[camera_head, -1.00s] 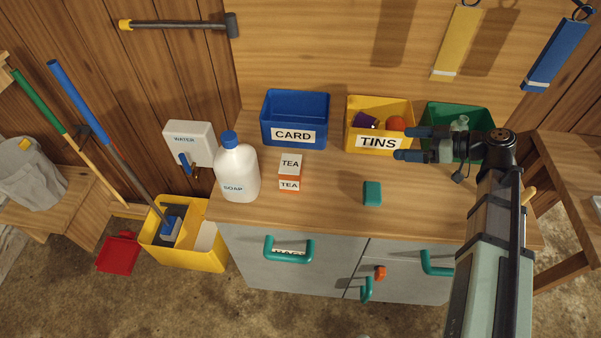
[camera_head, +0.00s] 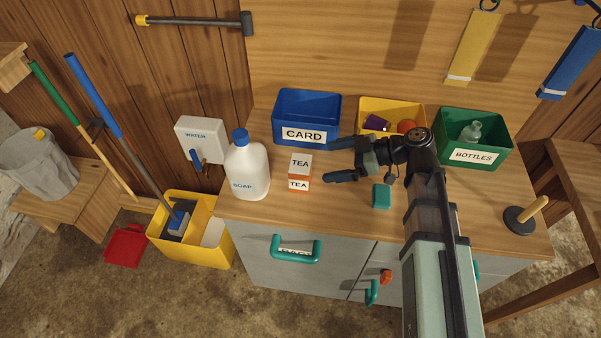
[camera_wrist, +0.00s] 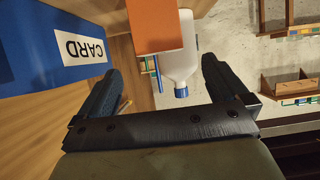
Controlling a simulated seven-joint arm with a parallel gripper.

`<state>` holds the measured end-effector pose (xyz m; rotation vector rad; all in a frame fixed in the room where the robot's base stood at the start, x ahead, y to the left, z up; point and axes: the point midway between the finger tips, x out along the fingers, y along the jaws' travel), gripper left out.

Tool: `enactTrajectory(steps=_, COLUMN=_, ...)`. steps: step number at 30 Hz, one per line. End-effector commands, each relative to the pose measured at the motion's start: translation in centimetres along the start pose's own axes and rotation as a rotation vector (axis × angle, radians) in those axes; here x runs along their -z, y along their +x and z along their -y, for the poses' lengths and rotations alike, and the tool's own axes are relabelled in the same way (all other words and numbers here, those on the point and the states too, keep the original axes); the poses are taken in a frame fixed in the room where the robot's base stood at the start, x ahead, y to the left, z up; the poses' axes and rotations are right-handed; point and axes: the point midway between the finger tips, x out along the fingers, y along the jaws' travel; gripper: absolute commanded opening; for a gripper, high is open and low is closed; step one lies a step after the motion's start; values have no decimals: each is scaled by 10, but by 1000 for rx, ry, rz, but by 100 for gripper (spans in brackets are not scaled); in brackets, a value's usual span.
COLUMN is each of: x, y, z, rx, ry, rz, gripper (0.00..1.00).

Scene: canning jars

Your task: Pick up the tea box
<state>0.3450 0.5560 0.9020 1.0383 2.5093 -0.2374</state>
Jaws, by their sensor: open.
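The tea box (camera_head: 300,171), small, white and orange with TEA labels, stands upright on the wooden worktop between the soap bottle and my gripper. My gripper (camera_head: 335,160) is open and empty, a short way to the right of the box, with its fingers pointing left toward it. In the wrist view the orange side of the tea box (camera_wrist: 157,25) shows ahead, beyond the fingertips and at the top of the picture. My gripper (camera_wrist: 160,85) has its fingers wide apart there, not touching the box.
The white soap bottle (camera_head: 246,168) stands just left of the box. The blue CARD bin (camera_head: 304,134) is behind it. The yellow bin (camera_head: 415,107) and green BOTTLES bin (camera_head: 474,155) stand to the right. A teal block (camera_head: 381,196) lies below my gripper.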

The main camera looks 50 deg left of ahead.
Motion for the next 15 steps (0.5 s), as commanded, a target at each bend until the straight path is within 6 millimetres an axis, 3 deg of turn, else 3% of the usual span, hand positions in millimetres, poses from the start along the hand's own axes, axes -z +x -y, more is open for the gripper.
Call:
enactTrajectory(steps=6, x=1, y=25, z=0, rx=1, ry=0, rz=0, gripper=100)
enactTrajectory(steps=15, x=2, y=36, z=0, rx=0, ry=1, rz=0, gripper=100)
